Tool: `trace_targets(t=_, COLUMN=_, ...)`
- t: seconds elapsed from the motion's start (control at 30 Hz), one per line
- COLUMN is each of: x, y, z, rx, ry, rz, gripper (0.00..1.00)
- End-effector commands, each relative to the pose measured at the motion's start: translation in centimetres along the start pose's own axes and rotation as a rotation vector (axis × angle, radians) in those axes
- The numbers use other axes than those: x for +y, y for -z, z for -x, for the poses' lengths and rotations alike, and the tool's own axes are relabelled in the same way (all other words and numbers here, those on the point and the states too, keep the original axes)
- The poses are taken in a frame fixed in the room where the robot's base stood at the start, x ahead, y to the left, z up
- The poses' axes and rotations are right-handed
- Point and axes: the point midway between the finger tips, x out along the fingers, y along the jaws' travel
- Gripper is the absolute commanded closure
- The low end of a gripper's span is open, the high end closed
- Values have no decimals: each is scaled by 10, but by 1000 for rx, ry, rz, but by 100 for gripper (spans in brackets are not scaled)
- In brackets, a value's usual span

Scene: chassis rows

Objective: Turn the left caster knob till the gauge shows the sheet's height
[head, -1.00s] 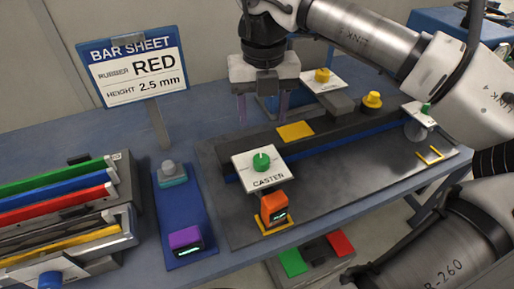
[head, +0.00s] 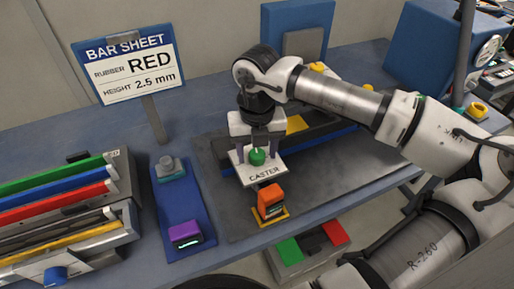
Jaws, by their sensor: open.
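The sheet (head: 128,70) on a stand reads BAR SHEET, rubber RED, height 2.5 mm. The green left caster knob (head: 257,156) sits on a white plate (head: 265,174) marked CASTER, at the left end of the dark chassis. My gripper (head: 257,153) is open above the plate, with its fingers on either side of the knob. I cannot tell whether they touch it. An orange gauge (head: 270,196) stands just in front of the plate on a yellow-outlined spot. Its small display is too small to read.
A rack with green, blue, red, black and yellow bars (head: 60,213) stands at the left. A blue tray (head: 172,212) holds a grey-topped piece (head: 170,165) and a purple gauge (head: 184,234). Red and green pads (head: 288,250) lie below the table's front edge.

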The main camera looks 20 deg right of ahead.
Motion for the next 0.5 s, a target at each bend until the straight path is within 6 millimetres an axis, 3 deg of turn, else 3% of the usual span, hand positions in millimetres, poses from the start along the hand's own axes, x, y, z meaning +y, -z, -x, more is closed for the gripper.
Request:
trace_targets(t=0.07, x=0, y=0, z=0, rx=0, ry=0, rz=0, gripper=48)
trace_targets(t=0.37, x=0, y=0, z=0, rx=0, ry=0, rz=0, gripper=88)
trace_targets(t=0.5, x=0, y=0, z=0, rx=0, ry=0, rz=4, gripper=89)
